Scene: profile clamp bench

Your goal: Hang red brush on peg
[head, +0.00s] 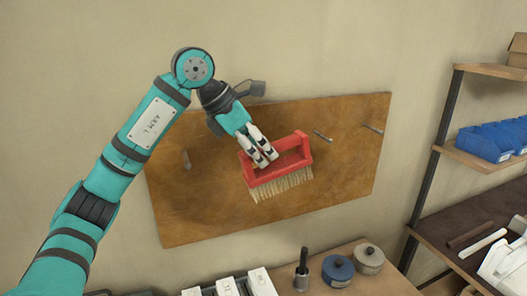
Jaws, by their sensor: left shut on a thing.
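The red brush (290,164) has a red frame-like handle and pale bristles that point down. My left gripper (268,163) is shut on the left part of its handle and holds it in front of the brown wall board (340,185). Metal pegs stick out of the board: one peg (321,136) just right of the brush, another peg (373,129) near the right edge, and one peg (187,160) at the left. The brush appears apart from these pegs. Whether another peg is hidden behind the brush or gripper I cannot tell. My right gripper is out of view.
Below the board, a bench (380,285) bears a dark upright tool (302,270), a blue round container (337,270), a grey one (369,259) and white blocks (262,283). At the right stands a shelf with blue bins (490,141). The board's lower right is clear.

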